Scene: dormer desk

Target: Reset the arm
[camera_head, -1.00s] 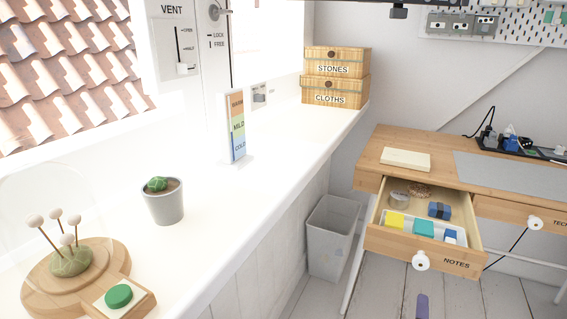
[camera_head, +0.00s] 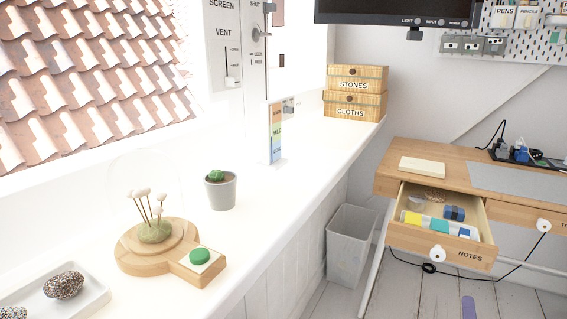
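Neither of my grippers shows in the head view, and no arm comes in from either side. The NOTES drawer (camera_head: 470,255) of the wooden desk (camera_head: 450,160) stands open. Inside it lie a yellow item (camera_head: 412,218), a teal item (camera_head: 439,225), a dark blue item (camera_head: 454,213) and other small things. What my grippers hold, if anything, is hidden from this view.
On the white sill stand a wooden base with a green button (camera_head: 200,256), a potted cactus (camera_head: 220,191), a temperature card (camera_head: 275,133) and two boxes (camera_head: 356,92). A white tray (camera_head: 91,299) holds speckled stones (camera_head: 64,285). A grey bin (camera_head: 350,243) stands on the floor.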

